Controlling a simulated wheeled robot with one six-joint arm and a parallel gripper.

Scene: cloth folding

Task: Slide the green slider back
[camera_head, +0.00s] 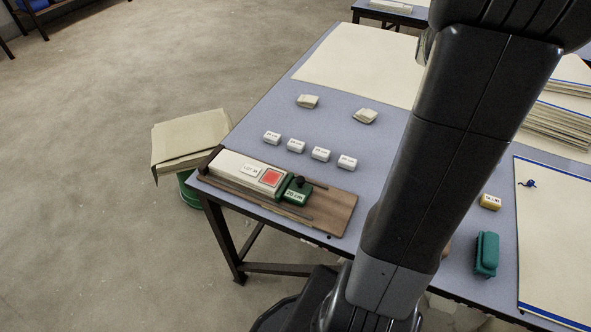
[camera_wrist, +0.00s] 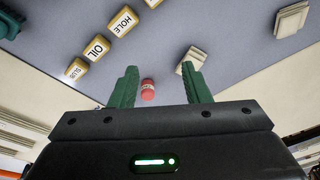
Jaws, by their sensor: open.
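The green slider (camera_head: 296,193), marked 20 CM and topped by a black knob, sits on a wooden board (camera_head: 334,207) at the table's near left edge. It is at the right end of a white block (camera_head: 236,170) with a red square, touching or very close to it. In the wrist view my gripper (camera_wrist: 160,72) is open and empty, its green fingers spread above the table. A small red object (camera_wrist: 148,89) shows between the fingers, apart from them. The slider is not in the wrist view. In the head view my arm hides the gripper.
Several small white labelled blocks (camera_head: 296,146) and two pale pads (camera_head: 308,101) lie beyond the board. A teal object (camera_head: 487,253) and a yellow block (camera_head: 490,201) lie on the right. The wrist view shows yellow-edged blocks, including OIL (camera_wrist: 96,47). A cloth-topped bin (camera_head: 187,141) stands left.

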